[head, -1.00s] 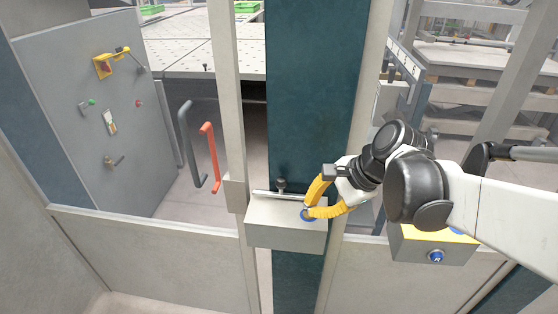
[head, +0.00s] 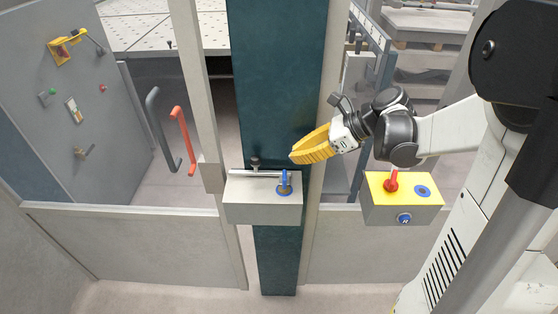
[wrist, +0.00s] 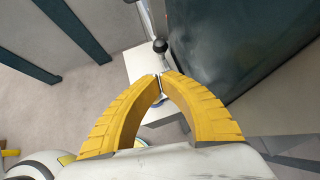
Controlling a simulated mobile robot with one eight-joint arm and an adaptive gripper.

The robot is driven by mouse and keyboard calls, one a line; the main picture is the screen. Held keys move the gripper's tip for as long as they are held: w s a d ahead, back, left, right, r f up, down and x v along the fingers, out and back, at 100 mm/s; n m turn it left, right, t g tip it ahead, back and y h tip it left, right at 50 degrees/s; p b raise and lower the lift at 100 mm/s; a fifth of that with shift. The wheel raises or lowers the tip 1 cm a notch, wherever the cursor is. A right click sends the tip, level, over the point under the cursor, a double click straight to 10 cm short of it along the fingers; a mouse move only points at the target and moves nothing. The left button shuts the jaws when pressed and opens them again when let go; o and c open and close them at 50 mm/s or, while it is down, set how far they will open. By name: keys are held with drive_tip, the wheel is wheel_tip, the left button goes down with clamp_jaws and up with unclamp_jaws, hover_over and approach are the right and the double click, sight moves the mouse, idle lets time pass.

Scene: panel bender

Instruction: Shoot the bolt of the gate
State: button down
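The bolt is a metal bar (head: 240,172) with a black knob (head: 254,162), lying along the top of a pale grey box (head: 262,205). The box is mounted in front of a dark teal post (head: 280,80). The bar's left end lies near a small plate (head: 211,178) on the pale upright to its left. A blue key-like part (head: 285,183) stands at the box's right end. My gripper (head: 294,157) is above and right of the knob, apart from it, fingers together and empty. In the wrist view the knob (wrist: 160,46) shows just beyond the fingertips (wrist: 160,78).
A yellow-topped box (head: 380,180) with a red switch (head: 391,182) and blue buttons stands at right, below my arm. Red (head: 182,140) and dark grey (head: 160,125) handles are left of the pale upright. Low panels (head: 130,240) run along the front.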

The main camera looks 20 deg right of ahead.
drive_tip(key=b, duration=0.2)
approach(255, 173)
drive_tip(key=x, duration=0.4)
drive_tip(key=shift+w+a+f, duration=0.1)
drive_tip(key=shift+w+f, duration=0.05)
drive_tip(key=w+a, duration=0.1)
drive_tip(key=a, duration=0.1)
drive_tip(key=w+a, duration=0.1)
drive_tip(key=a, duration=0.1)
drive_tip(key=w+a, duration=0.1)
drive_tip(key=a, duration=0.2)
drive_tip(key=shift+b, duration=0.35)
